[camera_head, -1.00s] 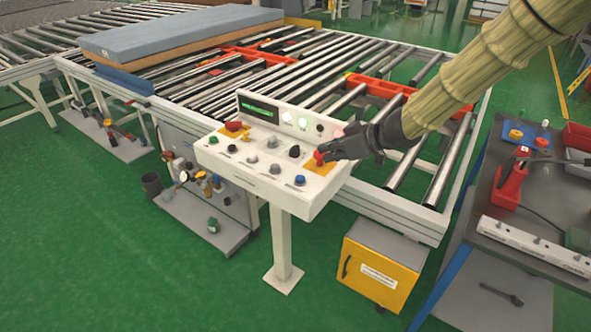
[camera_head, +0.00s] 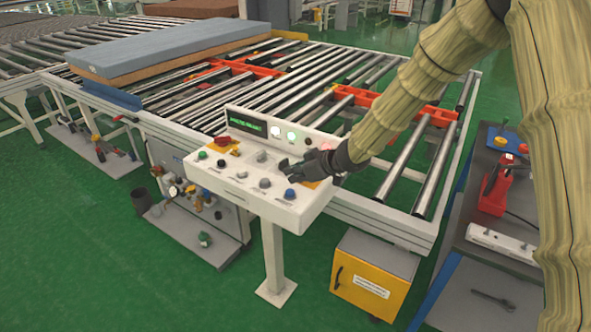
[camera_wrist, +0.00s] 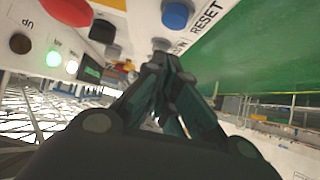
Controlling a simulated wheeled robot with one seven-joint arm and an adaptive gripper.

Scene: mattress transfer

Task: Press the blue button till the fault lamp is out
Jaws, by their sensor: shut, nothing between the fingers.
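The blue button (camera_head: 290,194) is at the front right of the white control panel (camera_head: 238,187). In the wrist view the blue button (camera_wrist: 177,14) stands beside the word RESET. My gripper (camera_head: 284,166) is shut and empty over the panel, a little behind the blue button and apart from it. In the wrist view my gripper's closed fingertips (camera_wrist: 162,58) point toward the panel, below the blue button. A pinkish glow, perhaps the fault lamp (camera_head: 326,146), shows at the right of the lamp row, partly hidden by my gripper. I cannot read its label.
A large red button (camera_wrist: 66,10) and a black knob (camera_wrist: 102,31) are close to my gripper. A green lamp (camera_head: 274,131) and a white lamp (camera_head: 291,136) are lit beside the display (camera_head: 246,124). A mattress (camera_head: 160,47) lies on the roller conveyor behind.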

